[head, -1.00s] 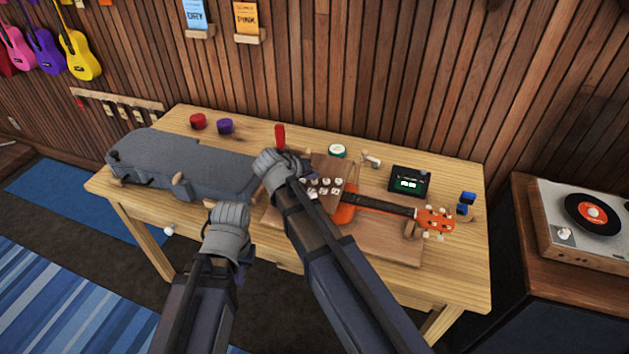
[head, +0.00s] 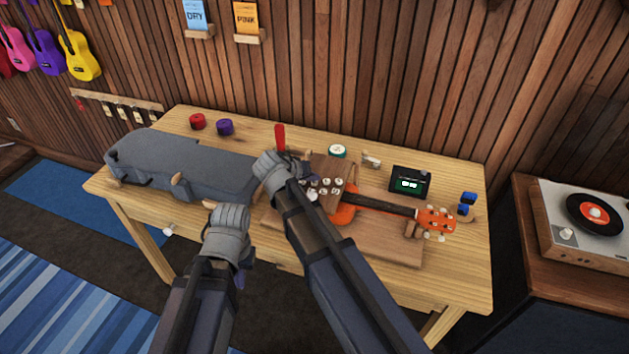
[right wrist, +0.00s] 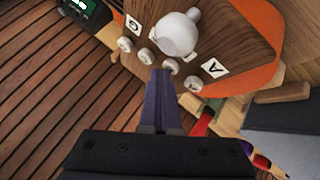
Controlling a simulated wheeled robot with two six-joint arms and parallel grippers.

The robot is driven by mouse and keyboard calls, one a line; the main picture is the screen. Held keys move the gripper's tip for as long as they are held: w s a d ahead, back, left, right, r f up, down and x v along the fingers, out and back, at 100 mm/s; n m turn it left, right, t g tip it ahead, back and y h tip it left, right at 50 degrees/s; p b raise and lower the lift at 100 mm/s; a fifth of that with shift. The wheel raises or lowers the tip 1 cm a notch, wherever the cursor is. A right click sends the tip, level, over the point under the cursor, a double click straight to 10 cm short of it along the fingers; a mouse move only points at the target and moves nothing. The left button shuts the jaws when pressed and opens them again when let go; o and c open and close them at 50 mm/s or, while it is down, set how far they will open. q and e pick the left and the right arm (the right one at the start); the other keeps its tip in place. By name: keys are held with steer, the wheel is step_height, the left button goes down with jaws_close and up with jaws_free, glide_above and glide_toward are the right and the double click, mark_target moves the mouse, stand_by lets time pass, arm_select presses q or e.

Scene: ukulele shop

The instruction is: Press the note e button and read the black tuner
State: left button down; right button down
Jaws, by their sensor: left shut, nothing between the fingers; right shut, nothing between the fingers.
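The black tuner (head: 410,183) stands at the back right of the table. Its lit green screen shows small pale marks that I cannot read. A wooden block (head: 327,166) with several small white buttons (head: 325,183) lies over the body of an orange ukulele (head: 436,220). In the right wrist view, letter labels G (right wrist: 133,25) and A (right wrist: 214,68) show beside round white buttons (right wrist: 145,57); no E is legible. My right gripper (right wrist: 163,73) is shut and empty, its tips close by the middle buttons; I cannot tell whether they touch. My left gripper (head: 239,282) is shut and empty at the table's front edge.
A grey case (head: 180,160) fills the table's left side. A record player (head: 590,220) is at the right.

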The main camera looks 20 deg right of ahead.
steer(key=shift+r, duration=0.1)
steer(key=shift+r+p, duration=0.85)
steer(key=shift+p, duration=0.1)
step_height(320, 180, up, 5)
steer(key=p, duration=0.5)
stand_by(0.5)
